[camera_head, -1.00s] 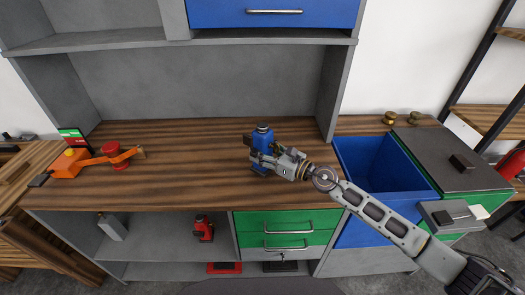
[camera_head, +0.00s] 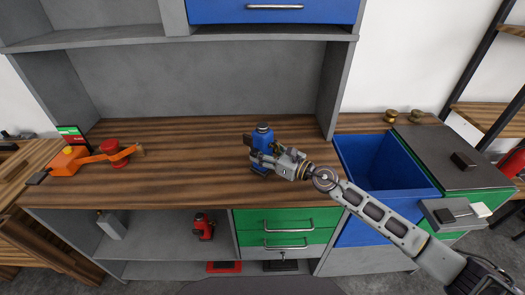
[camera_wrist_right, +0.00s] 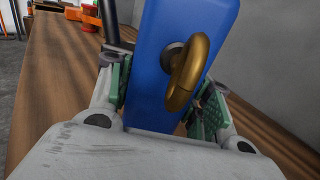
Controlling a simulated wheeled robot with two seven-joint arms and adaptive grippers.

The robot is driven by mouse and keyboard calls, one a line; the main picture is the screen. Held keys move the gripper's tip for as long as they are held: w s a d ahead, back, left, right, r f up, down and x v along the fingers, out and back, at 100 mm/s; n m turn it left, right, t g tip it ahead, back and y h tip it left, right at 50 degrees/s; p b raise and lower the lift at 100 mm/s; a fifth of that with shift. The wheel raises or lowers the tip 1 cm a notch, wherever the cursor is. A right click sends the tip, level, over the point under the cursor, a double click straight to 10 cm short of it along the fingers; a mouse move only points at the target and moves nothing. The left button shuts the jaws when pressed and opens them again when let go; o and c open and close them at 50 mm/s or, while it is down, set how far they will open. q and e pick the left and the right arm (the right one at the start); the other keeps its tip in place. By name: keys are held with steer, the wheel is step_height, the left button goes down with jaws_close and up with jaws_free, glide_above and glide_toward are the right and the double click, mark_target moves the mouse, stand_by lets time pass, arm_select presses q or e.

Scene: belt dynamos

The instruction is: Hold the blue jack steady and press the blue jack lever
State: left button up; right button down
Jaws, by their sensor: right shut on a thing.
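The blue jack (camera_head: 263,134) stands upright on the wooden worktop, right of its middle. My right gripper (camera_head: 259,160) reaches it from the right and is shut on its body. In the right wrist view the jack's blue side (camera_wrist_right: 187,48) fills the space between the green finger pads of my right gripper (camera_wrist_right: 162,98). A brass hook-shaped part (camera_wrist_right: 190,72) sticks out from that side. A dark rod (camera_wrist_right: 109,20) shows beside the jack; I cannot tell if it is the lever. My left gripper is not in view.
An orange device with a red drum (camera_head: 116,150) stands on the worktop's left. An open blue bin (camera_head: 380,165) is right of the worktop. A red jack (camera_head: 203,226) sits on the shelf below. The worktop (camera_head: 195,165) is clear left of the blue jack.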

stand_by(0.3)
steer(key=shift+f+b, duration=0.2)
steer(key=shift+b, duration=0.15)
stand_by(0.3)
steer(key=shift+f, duration=0.15)
stand_by(0.6)
steer(key=shift+f, duration=0.1)
stand_by(0.6)
